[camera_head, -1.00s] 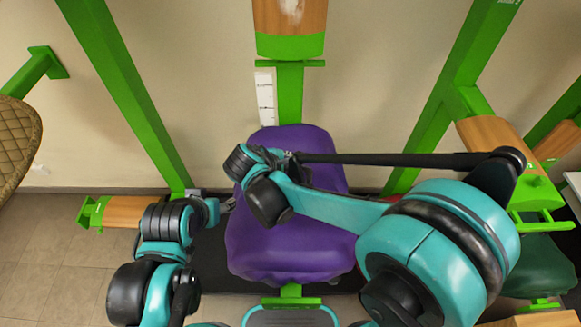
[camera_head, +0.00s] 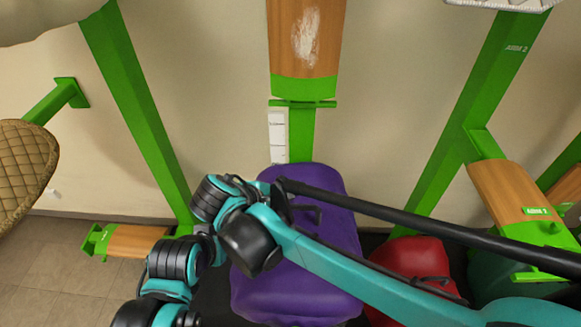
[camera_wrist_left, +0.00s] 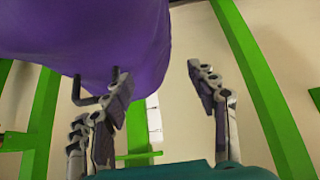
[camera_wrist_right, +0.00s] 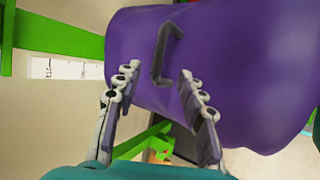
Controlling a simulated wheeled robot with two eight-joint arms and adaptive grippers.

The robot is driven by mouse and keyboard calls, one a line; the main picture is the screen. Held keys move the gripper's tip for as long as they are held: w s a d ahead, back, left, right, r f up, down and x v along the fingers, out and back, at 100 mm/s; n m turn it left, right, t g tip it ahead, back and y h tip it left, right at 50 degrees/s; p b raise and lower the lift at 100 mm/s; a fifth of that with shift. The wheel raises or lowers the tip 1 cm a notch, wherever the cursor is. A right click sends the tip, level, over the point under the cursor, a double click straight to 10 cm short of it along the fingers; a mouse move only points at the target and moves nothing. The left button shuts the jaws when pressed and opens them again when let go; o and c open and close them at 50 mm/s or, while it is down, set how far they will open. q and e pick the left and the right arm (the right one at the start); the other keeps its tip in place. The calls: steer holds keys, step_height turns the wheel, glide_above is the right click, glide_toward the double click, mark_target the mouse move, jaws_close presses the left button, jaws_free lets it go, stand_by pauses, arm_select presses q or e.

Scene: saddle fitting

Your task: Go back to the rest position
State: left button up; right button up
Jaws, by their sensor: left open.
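A purple covered saddle-like body (camera_head: 300,275) sits on the middle green rack; a dark bent handle (camera_wrist_right: 165,50) sticks out of its side. My right gripper (camera_wrist_right: 158,75) has its fingers apart and empty, with the handle showing beyond and between the fingertips. My left gripper (camera_wrist_left: 165,75) is wide open and empty beside the purple body (camera_wrist_left: 100,40); a dark bent handle (camera_wrist_left: 90,98) shows near its left finger. In the head view both arms cross at the purple body's left side, and the fingertips are mostly hidden there.
Wood-topped green rack arms stand above (camera_head: 306,60), at left (camera_head: 138,240) and at right (camera_head: 515,190). A quilted brown saddle (camera_head: 25,160) hangs at far left. A red thing (camera_head: 412,262) lies behind my right arm. Bare floor (camera_head: 50,255) shows at lower left.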

steer(key=s+d+f+m+y+b, duration=0.1)
steer(key=s+d+f+m+b, duration=0.1)
steer(key=d, duration=0.5)
steer(key=s+d+f+m+y+b, duration=0.2)
steer(key=d+f+m, duration=0.4)
steer(key=m, duration=0.3)
steer(key=s+d+f+m+y+b, duration=0.1)
steer(key=s+d+f+m+b, duration=0.3)
steer(key=d, duration=0.5)
steer(key=shift+f+m+t+y+b, duration=0.15)
steer(key=shift+m+t+y+b, duration=0.25)
steer(key=shift+m, duration=0.4)
steer(key=shift+s, duration=0.1)
